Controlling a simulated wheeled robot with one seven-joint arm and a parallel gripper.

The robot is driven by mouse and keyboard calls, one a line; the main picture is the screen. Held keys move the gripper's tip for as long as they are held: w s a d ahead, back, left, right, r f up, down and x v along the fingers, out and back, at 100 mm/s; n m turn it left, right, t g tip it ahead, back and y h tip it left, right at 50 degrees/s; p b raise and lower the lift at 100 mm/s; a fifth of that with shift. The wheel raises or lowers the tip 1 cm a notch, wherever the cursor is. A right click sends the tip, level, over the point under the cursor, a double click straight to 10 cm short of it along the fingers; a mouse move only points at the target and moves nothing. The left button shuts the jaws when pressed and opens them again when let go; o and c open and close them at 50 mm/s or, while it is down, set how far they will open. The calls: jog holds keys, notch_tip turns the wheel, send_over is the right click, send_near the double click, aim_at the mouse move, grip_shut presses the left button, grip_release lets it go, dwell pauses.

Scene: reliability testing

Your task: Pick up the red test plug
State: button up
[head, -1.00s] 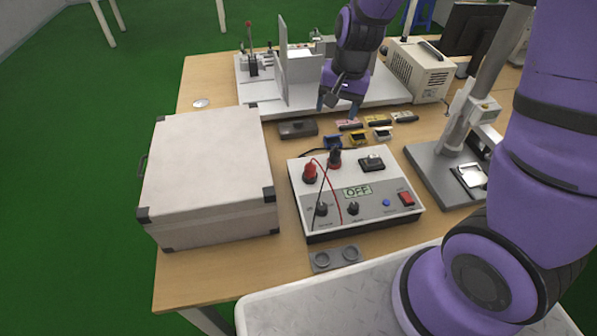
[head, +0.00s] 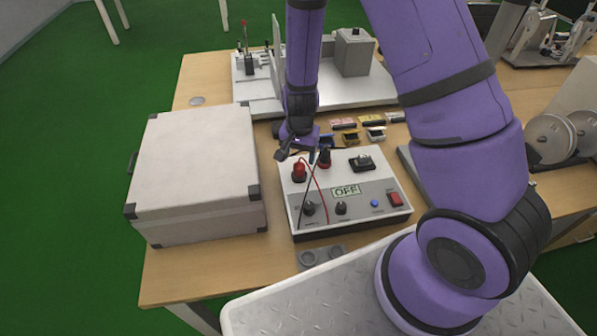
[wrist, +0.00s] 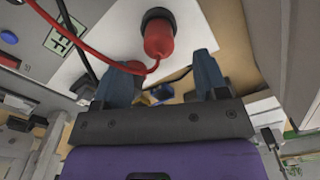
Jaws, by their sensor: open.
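The red test plug (head: 299,172) stands upright near the back left corner of the white and grey tester box (head: 345,230). A red wire runs from it across the panel. In the wrist view the red plug (wrist: 158,40) sits in a black ring, just beyond the fingertips and roughly between them. My gripper (head: 300,152) is open and empty, above and slightly behind the plug, apart from it as far as I can tell. Its two blue-grey fingers also show in the wrist view (wrist: 166,64). A black plug (head: 324,158) stands to the right of the red one.
A pale case (head: 195,175) stands close on the left. The tester has an OFF display (head: 346,190), knobs and a red switch (head: 396,199). Small coloured parts (head: 350,136) lie behind it. A grey two-ring holder (head: 321,256) lies in front. A white fixture (head: 330,95) stands at the back.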

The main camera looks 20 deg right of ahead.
aim_at(299, 162)
jog(key=shift+s+f, duration=0.1)
jog(key=shift+f, duration=2.8)
jog(key=c, duration=1)
